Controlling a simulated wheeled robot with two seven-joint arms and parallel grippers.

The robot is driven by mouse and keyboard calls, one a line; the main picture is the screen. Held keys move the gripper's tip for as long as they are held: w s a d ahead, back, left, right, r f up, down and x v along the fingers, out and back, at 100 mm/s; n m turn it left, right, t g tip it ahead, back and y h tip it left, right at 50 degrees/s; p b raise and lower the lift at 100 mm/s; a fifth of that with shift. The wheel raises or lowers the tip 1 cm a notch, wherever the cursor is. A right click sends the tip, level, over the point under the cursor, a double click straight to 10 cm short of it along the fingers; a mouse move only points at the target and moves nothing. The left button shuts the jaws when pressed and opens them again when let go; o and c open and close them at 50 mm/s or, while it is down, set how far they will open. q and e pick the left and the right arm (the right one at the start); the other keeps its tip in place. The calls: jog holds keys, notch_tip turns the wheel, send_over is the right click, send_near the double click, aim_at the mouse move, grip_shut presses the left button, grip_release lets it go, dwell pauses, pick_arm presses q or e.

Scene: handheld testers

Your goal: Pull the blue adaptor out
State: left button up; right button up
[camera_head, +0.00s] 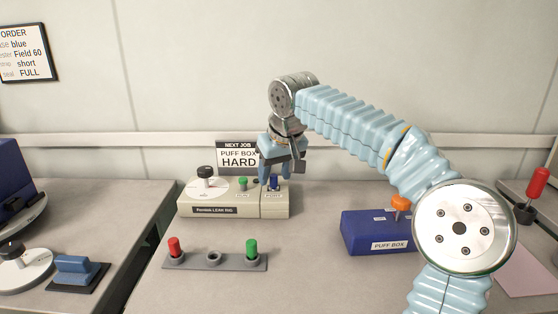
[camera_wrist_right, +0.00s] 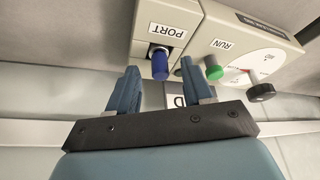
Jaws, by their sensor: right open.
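The blue adaptor (camera_head: 274,183) stands in the PORT section of the cream leak rig (camera_head: 232,198) on the middle bench. In the right wrist view the blue adaptor (camera_wrist_right: 160,66) sticks out of the port beside the PORT label. My right gripper (camera_head: 281,176) is open at the adaptor, coming from behind the rig. In the wrist view its two fingers lie left and right of the adaptor, with visible gaps and no clear contact. My left gripper is not in view.
The rig's green RUN button (camera_wrist_right: 213,70) and black-topped dial knob (camera_wrist_right: 262,91) are close by. A grey rack (camera_head: 229,262) in front holds a red adaptor (camera_head: 174,246) and a green adaptor (camera_head: 251,248), with an empty middle socket. A blue puff box (camera_head: 370,235) stands right.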

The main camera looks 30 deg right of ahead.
jog(key=shift+w+f, duration=0.25)
jog(key=shift+f, duration=0.35)
grip_shut()
